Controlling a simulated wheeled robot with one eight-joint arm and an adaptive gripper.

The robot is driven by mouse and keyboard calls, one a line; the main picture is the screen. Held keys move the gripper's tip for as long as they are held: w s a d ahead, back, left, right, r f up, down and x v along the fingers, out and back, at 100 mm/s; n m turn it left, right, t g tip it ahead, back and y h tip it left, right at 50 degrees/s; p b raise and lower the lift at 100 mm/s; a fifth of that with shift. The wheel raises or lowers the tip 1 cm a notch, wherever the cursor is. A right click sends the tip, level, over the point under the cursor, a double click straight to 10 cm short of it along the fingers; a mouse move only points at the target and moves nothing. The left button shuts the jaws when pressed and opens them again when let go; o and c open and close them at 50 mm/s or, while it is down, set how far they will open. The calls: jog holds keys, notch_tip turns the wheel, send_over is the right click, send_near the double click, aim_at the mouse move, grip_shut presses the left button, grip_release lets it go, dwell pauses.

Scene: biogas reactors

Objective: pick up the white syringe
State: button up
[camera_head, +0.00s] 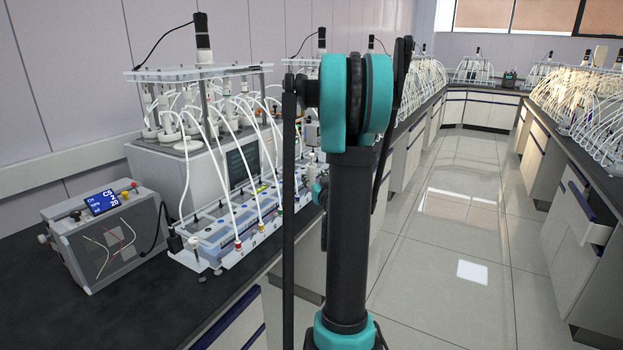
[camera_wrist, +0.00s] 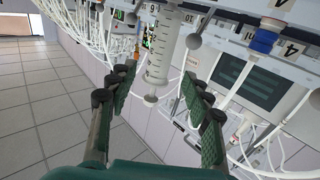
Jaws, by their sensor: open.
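The white syringe (camera_wrist: 162,48) shows in the wrist view, a pale barrel with dark graduation marks, its upper end at the equipment row at the top of the picture. Its plunger end (camera_wrist: 150,98) points down in the picture and hangs free. My gripper (camera_wrist: 158,76) is open, its green-padded fingers on either side of the syringe's lower part in the picture. Neither finger visibly touches it, and I cannot tell the exact depth between them. In the head view my arm hides most of the gripper, and I cannot make out the syringe.
A row of modules with a white rail (camera_head: 225,258) and looping tubes stands on the dark bench (camera_head: 140,300). Left of it is a grey box with a blue display (camera_head: 103,201). Several reactors line both benches. The tiled floor aisle (camera_head: 450,270) is clear.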

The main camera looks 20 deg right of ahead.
aim_at(313, 172)
jog(key=shift+w+d+r, duration=0.1)
jog(key=shift+w+d, duration=0.15)
jog(key=shift+w, duration=1.1)
jog(key=shift+w+d+r, duration=0.1)
jog(key=shift+w+d, duration=0.1)
jog(key=shift+w, duration=1.15)
grip_shut()
